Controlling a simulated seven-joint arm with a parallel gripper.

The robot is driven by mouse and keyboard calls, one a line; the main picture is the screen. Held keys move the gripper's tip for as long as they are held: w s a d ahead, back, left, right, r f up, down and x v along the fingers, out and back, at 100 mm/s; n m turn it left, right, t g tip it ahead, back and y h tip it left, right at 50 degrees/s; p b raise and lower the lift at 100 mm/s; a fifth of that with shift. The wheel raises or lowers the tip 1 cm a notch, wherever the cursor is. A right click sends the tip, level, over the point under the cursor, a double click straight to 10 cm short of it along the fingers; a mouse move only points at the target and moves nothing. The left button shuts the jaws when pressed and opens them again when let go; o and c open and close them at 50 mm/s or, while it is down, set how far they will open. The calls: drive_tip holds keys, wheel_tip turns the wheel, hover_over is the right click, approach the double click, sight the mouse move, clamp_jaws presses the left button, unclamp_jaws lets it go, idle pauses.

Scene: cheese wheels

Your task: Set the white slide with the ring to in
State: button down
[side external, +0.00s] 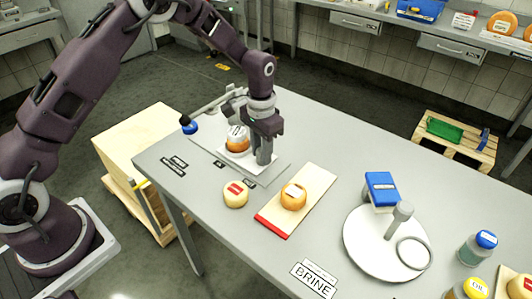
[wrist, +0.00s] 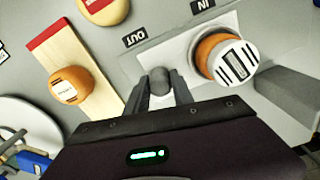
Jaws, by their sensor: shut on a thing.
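The white slide (side external: 238,165) lies in a grey track at the far left of the table. In the wrist view the slide (wrist: 180,45) carries an orange cheese with a white labelled top (wrist: 232,62). The cheese hides much of the slide, and I cannot make out a ring clearly. My gripper (side external: 263,158) points down at the slide's right end. In the wrist view my gripper (wrist: 160,85) is shut on a grey knob (wrist: 160,76) at the slide's end. The OUT label (wrist: 135,37) is nearer the knob; the IN label (wrist: 203,5) is farther along.
A yellow cheese (side external: 235,195) and a board with a red end (side external: 270,228), bearing an orange cheese (side external: 293,196), stand close to the slide. A round white plate (side external: 365,253) with a grey post is farther right. A blue-capped bottle (side external: 477,248) stands near the right edge.

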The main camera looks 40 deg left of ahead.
sight(233, 130)
drive_tip(key=a, duration=1)
drive_tip(key=shift+r, duration=0.1)
drive_tip(key=shift+w+a, duration=0.1)
drive_tip(key=c, duration=1.1)
unclamp_jaws()
wheel_tip(233, 130, up, 6)
drive_tip(key=shift+r, duration=0.5)
